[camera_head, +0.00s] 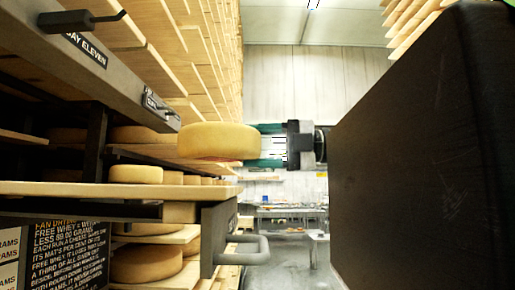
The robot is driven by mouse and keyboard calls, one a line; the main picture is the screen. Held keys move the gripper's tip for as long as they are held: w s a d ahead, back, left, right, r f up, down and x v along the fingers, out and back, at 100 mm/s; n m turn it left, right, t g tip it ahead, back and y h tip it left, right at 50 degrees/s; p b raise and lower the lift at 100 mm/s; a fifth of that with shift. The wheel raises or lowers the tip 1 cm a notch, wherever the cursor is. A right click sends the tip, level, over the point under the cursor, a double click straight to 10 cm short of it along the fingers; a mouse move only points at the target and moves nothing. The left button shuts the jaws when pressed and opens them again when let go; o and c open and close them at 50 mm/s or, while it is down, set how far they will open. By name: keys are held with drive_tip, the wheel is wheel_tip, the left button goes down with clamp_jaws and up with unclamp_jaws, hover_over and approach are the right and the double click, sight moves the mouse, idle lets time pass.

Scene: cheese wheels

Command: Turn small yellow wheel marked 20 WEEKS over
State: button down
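A yellow cheese wheel (217,141) is in the middle of the head view, roughly level, with its rounded side facing me. My gripper (262,146), with teal fingers, reaches in from the right and is shut on the wheel's right edge. The fingertips are partly hidden by the wheel. The wheel appears raised above the wooden shelf board (75,188), with a gap beneath it.
A smaller pale wheel (135,174) and several others sit deeper in the rack. More wheels (145,264) lie on boards below. A grey metal handle (246,250) juts out at the board's front end. A large dark panel (425,150) fills the right side. A metal table (290,212) stands far back.

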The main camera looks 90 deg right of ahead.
drive_tip(key=shift+f, duration=2)
drive_tip(key=shift+f, duration=0.3)
drive_tip(key=shift+c, duration=2.3)
unclamp_jaws()
drive_tip(key=shift+o, duration=1.2)
drive_tip(key=s+b, duration=0.4)
drive_tip(key=s, duration=0.6)
drive_tip(key=shift+s+d, duration=0.35)
drive_tip(key=shift+s, duration=0.05)
